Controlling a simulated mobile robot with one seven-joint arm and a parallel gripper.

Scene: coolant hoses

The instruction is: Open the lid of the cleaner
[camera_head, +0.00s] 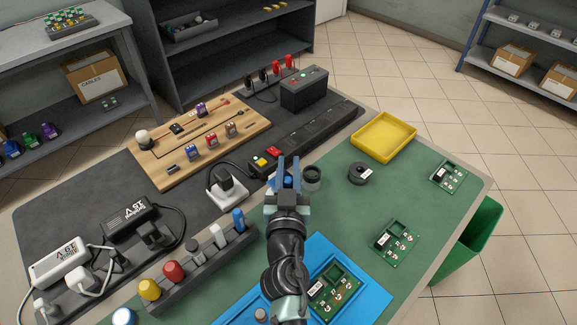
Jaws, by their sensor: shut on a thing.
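My gripper (288,162) is near the middle of the head view, at the end of my dark arm. Its two blue fingers are closed around a small blue thing (288,182), mostly hidden by the fingers and wrist. A small dark round pot (313,178) with a grey rim stands just right of the fingers. Its top looks dark inside, and I cannot tell whether it touches the gripper. I cannot tell for certain which thing is the cleaner, or whether the blue thing is its lid.
A black labelled roll (361,174) and a yellow tray (384,136) lie right on the green mat (425,190). A rack (204,268) with coloured caps, a white plug (227,187) and a wooden board (165,150) stand left.

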